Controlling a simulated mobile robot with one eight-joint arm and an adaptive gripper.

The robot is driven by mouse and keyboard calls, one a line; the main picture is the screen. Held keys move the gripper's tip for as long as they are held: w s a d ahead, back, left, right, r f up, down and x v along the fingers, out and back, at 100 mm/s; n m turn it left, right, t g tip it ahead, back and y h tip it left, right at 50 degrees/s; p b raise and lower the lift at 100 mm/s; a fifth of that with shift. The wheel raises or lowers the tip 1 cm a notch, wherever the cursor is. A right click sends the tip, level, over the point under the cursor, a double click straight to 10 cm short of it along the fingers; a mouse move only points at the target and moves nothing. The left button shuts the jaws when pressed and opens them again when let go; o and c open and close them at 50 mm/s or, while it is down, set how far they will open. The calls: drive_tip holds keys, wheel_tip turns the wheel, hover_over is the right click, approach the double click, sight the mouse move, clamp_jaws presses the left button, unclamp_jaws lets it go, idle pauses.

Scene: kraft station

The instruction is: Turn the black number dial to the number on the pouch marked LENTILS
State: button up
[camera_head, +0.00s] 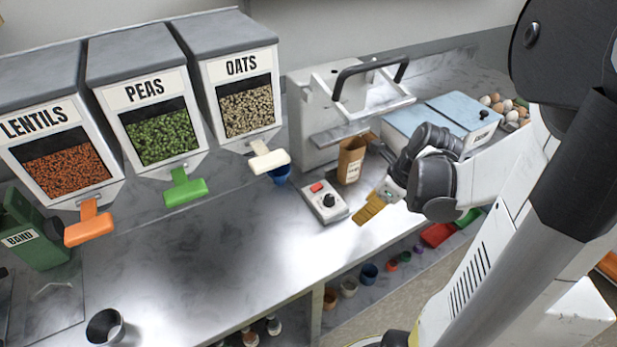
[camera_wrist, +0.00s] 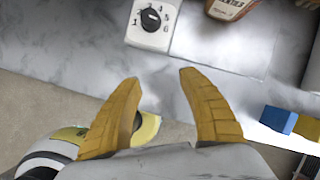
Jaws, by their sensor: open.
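The black number dial (camera_head: 329,200) sits on a small white control box (camera_head: 322,213) with a red button (camera_head: 317,187), on the counter. In the wrist view the dial (camera_wrist: 151,19) shows numbers around it at the top, and a pale pointer mark on its knob. A brown paper pouch (camera_head: 351,160) stands behind the box under the sealer; its label is too small to read. The pouch's lower part (camera_wrist: 229,8) shows at the top of the wrist view, its label cut off. My gripper (camera_wrist: 158,85) is open and empty, short of the box; its yellow fingers (camera_head: 368,209) show right of the box.
Dispensers marked LENTILS (camera_head: 62,165), PEAS (camera_head: 155,135) and OATS (camera_head: 245,105) stand along the back. A grey machine with a black handle (camera_head: 368,68) stands behind the pouch. A blue-grey box (camera_head: 440,118) is at right. The counter's middle is clear.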

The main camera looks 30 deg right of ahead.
sight(330, 197)
drive_tip(key=w+a, duration=0.1)
drive_tip(key=w, duration=0.2)
drive_tip(key=w+a+b, duration=0.1)
drive_tip(key=w+a, duration=0.2)
drive_tip(key=w, duration=0.2)
drive_tip(key=shift+w+a+f+b, duration=0.1)
drive_tip(key=shift+w+a+b, duration=0.1)
drive_tip(key=shift+w+b, duration=0.15)
drive_tip(key=shift+w+f+b, duration=0.1)
drive_tip(key=shift+f+b, duration=0.25)
drive_tip(key=shift+f, duration=0.4)
drive_tip(key=shift+w+a+f, duration=0.15)
drive_tip(key=shift+w+f, duration=0.05)
drive_tip(key=shift+f, duration=0.35)
clamp_jaws()
